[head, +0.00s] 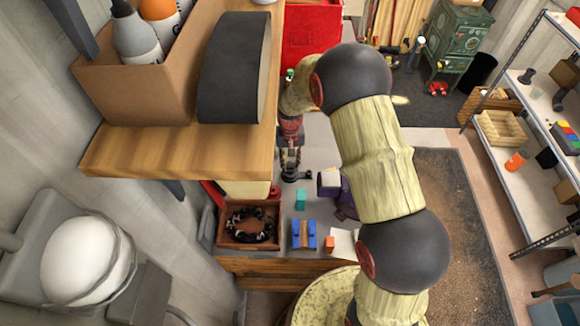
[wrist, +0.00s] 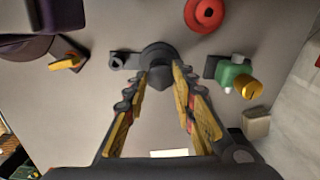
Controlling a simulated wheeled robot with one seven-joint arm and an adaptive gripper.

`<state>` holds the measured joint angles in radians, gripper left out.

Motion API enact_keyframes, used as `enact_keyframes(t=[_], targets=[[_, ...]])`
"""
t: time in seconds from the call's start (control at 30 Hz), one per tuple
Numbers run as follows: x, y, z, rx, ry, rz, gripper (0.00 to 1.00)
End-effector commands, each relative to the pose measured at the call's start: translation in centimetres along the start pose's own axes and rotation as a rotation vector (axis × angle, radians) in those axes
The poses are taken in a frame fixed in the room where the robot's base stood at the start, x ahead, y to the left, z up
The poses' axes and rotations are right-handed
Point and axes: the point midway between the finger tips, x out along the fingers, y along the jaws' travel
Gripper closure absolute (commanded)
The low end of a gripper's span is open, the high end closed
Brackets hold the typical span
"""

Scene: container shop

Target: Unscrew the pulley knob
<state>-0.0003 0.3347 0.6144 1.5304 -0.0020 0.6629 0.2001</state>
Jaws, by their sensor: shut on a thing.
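The dark pulley knob (wrist: 158,78) shows in the wrist view between my fingertips, in front of a dark round part with a short arm (wrist: 120,61) reaching left. My gripper (wrist: 162,80) is shut on the knob from both sides. In the head view my gripper (head: 290,158) points down at the grey bench top, beside the wooden shelf. There a small dark fitting (head: 291,175) shows at its tips; the knob itself is too small to make out.
In the wrist view, a red ring (wrist: 204,14) and a green-and-brass part (wrist: 238,80) lie near. In the head view, a wooden tray (head: 228,239) with a dark chain, a blue clamp-like thing (head: 311,235) and a teal block (head: 300,200) stand nearby. A wooden shelf (head: 190,160) overhangs left.

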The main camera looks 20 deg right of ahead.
Motion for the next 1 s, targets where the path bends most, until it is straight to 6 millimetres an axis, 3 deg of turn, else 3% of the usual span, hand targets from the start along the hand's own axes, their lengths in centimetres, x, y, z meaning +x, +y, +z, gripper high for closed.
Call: enact_keyframes(t=[1.0], targets=[[-5.4, 0.0, 0.0, 0.003, 0.001, 0.0, 1.0]])
